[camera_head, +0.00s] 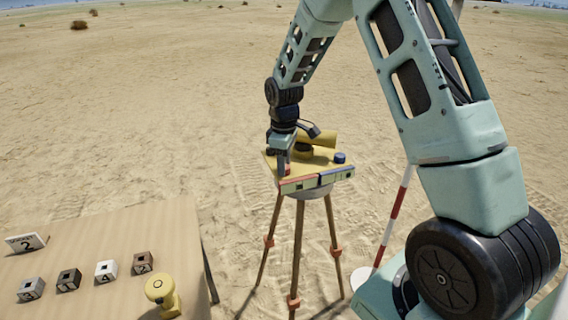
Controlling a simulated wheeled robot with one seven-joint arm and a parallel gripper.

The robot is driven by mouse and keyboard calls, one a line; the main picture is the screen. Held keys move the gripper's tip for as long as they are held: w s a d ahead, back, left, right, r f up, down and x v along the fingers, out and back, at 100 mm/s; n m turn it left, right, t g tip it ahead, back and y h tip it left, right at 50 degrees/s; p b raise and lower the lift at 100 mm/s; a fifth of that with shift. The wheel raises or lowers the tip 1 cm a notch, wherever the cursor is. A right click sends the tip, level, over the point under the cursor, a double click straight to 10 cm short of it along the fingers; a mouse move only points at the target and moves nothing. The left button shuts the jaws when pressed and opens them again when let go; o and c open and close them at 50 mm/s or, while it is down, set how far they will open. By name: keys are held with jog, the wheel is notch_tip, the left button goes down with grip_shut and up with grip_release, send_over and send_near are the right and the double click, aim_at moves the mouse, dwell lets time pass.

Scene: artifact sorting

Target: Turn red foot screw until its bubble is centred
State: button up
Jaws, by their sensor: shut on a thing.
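A yellow levelling instrument (318,163) sits on a tripod (297,240). A red foot screw (284,168) shows at its left side, mostly covered by my gripper. My gripper (282,163) points down over it and is shut on it. A blue foot screw (340,158) stands free at the right of the yellow top. A strip with a red-marked part (298,184) and a blue-marked part (336,175) runs along the front edge. The bubbles are too small to make out.
A wooden table (120,225) at the lower left holds several numbered cubes (106,270), a number 2 card (26,243) and a yellow object (162,293). A red and white pole (395,215) stands right of the tripod. Open sand lies behind.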

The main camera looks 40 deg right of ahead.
jog(key=shift+w+r, duration=0.1)
dwell(0.3)
jog(key=o, duration=1)
notch_tip(320, 180, up, 17)
jog(key=b, duration=0.4)
jog(key=shift+r, duration=0.2)
